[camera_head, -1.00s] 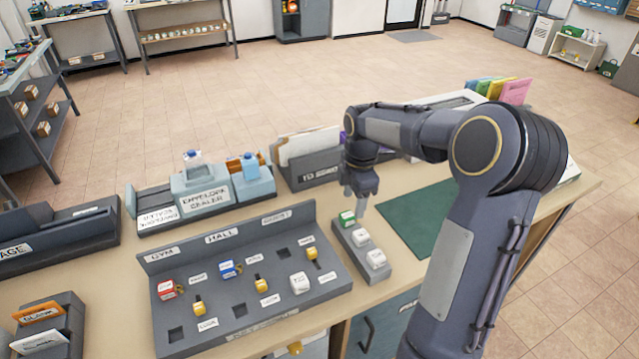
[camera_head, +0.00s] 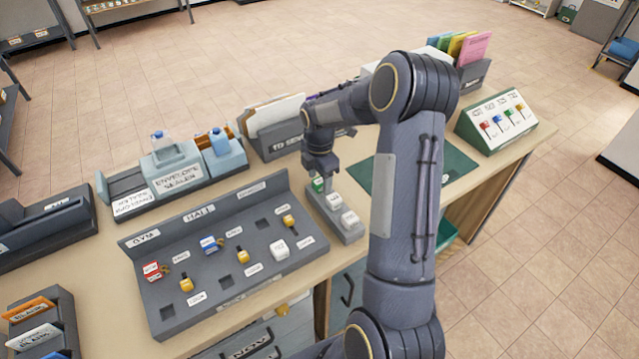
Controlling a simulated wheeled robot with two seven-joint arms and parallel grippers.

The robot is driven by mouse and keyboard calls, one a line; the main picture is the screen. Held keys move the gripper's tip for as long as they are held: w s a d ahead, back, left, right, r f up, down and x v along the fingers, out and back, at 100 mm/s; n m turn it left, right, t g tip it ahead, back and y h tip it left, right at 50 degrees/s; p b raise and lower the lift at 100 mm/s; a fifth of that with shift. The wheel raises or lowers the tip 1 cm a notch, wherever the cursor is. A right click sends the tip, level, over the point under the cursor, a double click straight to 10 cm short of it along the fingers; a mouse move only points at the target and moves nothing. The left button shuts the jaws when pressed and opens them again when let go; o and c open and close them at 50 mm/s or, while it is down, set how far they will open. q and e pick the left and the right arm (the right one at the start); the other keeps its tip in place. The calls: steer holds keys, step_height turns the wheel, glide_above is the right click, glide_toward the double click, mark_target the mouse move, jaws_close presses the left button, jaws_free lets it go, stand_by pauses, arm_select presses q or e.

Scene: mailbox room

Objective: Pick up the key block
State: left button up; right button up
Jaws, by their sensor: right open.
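A small grey tray (camera_head: 318,219) holds a green block (camera_head: 318,184) at its far end and two white blocks, the middle one (camera_head: 334,200) and the near one (camera_head: 349,220). My right gripper (camera_head: 320,176) points down over the green block, its fingers open. The fingertips partly hide the block, and I cannot tell if they touch it. A grey labelled board (camera_head: 197,297) to the left holds a red block (camera_head: 151,271), a blue block (camera_head: 209,244), a white block (camera_head: 279,250) and yellow pieces. Which block is the key block I cannot tell. My left gripper is out of view.
Behind stand an envelope dealer (camera_head: 178,175) and a grey file holder (camera_head: 280,143) with papers. A green mat (camera_head: 446,170) lies right of the tray, partly behind my right arm. A sloped panel (camera_head: 497,121) with coloured tags stands at the right.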

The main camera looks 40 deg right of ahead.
steer(key=shift+c, duration=0.2)
steer(key=c, duration=1)
steer(key=shift+r, duration=0.1)
